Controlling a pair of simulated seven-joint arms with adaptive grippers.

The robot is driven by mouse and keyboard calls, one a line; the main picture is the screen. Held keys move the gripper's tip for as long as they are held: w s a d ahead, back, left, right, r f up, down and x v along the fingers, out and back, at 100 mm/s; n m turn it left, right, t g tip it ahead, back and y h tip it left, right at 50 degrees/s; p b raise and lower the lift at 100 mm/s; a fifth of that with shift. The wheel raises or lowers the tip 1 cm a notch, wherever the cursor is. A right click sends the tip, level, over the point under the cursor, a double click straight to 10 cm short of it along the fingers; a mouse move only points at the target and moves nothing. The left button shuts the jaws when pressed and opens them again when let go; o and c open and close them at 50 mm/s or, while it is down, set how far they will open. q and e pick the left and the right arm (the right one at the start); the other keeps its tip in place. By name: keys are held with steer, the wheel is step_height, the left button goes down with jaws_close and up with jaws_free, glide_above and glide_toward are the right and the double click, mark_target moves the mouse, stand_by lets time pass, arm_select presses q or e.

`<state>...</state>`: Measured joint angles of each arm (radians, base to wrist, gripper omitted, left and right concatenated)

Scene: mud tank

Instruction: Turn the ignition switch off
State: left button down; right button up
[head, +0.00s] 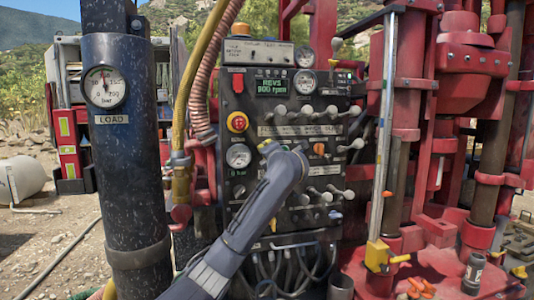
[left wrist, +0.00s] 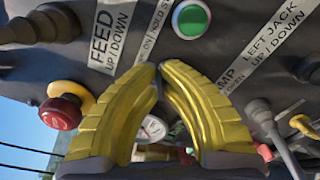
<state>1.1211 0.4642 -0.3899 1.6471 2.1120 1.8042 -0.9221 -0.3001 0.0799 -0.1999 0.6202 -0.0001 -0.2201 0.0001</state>
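The upright black control panel (head: 268,95) stands in the middle of the head view, and its display (head: 271,87) reads "REVS 900 rpm". I cannot pick out the ignition switch with certainty in either view. My left arm reaches up from the lower left, and my left gripper (head: 264,147) is at the panel's face, mostly hidden by its wrist. In the left wrist view the yellow fingers of the gripper (left wrist: 159,68) meet or nearly meet at the tips. No held object shows between them. My right gripper is in neither view.
A red stop button on a yellow base (head: 237,121) is up and left of the gripper; it also shows in the left wrist view (left wrist: 60,113). A green button (left wrist: 191,18) is near the fingertips. Several levers (head: 305,112) stick out. A thick black post (head: 125,150) stands left.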

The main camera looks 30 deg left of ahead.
arm_select(q)
steer(key=n, duration=1.1)
steer(key=shift+n, duration=0.3)
stand_by(0.4)
steer(key=c, duration=1.6)
jaws_free()
steer(key=shift+s, duration=0.1)
steer(key=v, duration=1.2)
steer(key=shift+a, duration=0.1)
